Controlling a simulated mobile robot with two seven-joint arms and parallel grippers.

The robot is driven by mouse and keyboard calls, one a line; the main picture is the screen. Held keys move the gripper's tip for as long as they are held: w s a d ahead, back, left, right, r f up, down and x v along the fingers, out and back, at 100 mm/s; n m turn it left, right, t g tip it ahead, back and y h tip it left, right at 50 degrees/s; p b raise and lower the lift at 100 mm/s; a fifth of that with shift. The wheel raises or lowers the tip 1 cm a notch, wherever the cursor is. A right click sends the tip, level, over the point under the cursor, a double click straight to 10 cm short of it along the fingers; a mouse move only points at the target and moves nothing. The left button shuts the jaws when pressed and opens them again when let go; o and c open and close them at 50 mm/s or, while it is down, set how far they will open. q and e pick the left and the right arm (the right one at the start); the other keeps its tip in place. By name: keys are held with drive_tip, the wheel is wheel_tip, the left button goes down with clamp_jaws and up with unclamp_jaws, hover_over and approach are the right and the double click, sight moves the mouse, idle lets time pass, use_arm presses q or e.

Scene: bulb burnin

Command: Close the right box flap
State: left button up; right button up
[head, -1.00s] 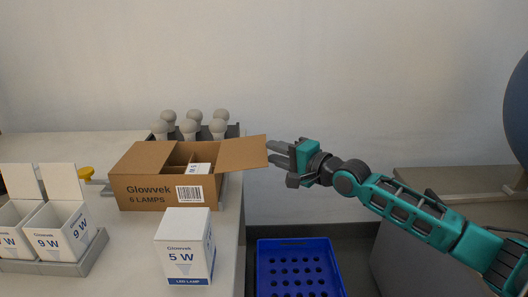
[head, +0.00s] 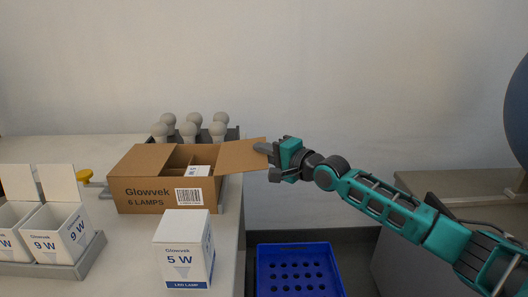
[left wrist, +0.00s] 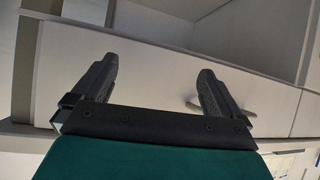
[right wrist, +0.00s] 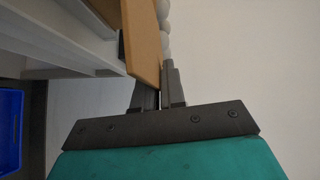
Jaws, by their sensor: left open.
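The brown Glowvek box (head: 150,194) stands near the right end of the table, open at the top. Its right flap (head: 242,154) sticks out to the right, tilted slightly up; the same flap shows edge-on in the right wrist view (right wrist: 142,42). My right gripper (head: 264,149) is at the flap's outer end, fingers close together. In the right wrist view (right wrist: 158,82) the flap's end overlaps one finger; I cannot tell if they touch. My left gripper (left wrist: 146,75) is open and empty, facing a pale cabinet, outside the head view.
A white 5 W carton (head: 184,252) stands in front of the box. Several bulbs (head: 188,130) stand in a dark rack behind it. White 9 W cartons (head: 55,240) sit in a grey tray at left. A blue crate (head: 297,270) is below, right of the table edge.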

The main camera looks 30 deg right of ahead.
clamp_jaws()
idle(1.0)
